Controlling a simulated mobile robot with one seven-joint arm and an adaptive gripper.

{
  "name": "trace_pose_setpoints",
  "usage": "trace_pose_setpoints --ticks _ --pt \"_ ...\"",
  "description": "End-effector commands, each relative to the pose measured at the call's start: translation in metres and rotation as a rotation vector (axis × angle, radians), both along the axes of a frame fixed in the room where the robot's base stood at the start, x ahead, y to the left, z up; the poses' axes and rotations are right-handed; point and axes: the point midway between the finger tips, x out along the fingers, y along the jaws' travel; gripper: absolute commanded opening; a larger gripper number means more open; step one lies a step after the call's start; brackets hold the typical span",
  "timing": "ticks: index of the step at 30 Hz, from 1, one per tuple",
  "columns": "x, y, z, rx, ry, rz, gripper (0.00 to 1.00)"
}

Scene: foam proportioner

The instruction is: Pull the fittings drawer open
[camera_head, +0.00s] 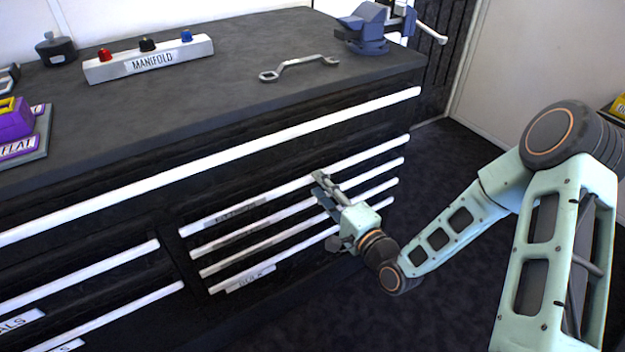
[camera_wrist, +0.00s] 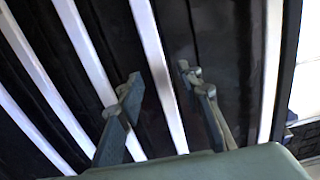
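The fittings drawer appears to be the top one of the right-hand stack, with a long white handle bar (camera_head: 268,196) and a small label (camera_head: 241,210) that is hard to read. It looks shut, flush with the drawers below. My gripper (camera_head: 321,183) is at the right part of this bar in the head view. In the wrist view, my gripper's two fingers (camera_wrist: 160,80) are apart, one on each side of the white bar (camera_wrist: 150,45). Dark gaps show between the bar and the fingertips. Whether the fingertips reach behind the bar I cannot tell.
A wide drawer bar (camera_head: 220,157) runs above the stack. Several more bars lie close below. The worktop (camera_head: 240,85) carries a manifold (camera_head: 150,59), a wrench (camera_head: 299,67) and a vise (camera_head: 364,28). Dark floor (camera_head: 440,165) in front of the cabinet's right end is clear.

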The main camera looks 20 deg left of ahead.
Motion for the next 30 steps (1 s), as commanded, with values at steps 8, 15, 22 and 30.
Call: trace_pose_setpoints --ticks 8,15,22,30 --pt "0.024 0.029 -0.001 -0.001 -0.001 0.001 0.33" --pt "0.029 0.034 0.0 -0.001 0.001 -0.001 0.33" --pt "0.029 0.033 0.0 -0.001 0.0 -0.001 0.23" --pt "0.029 0.033 0.0 -0.001 0.0 -0.001 0.0"
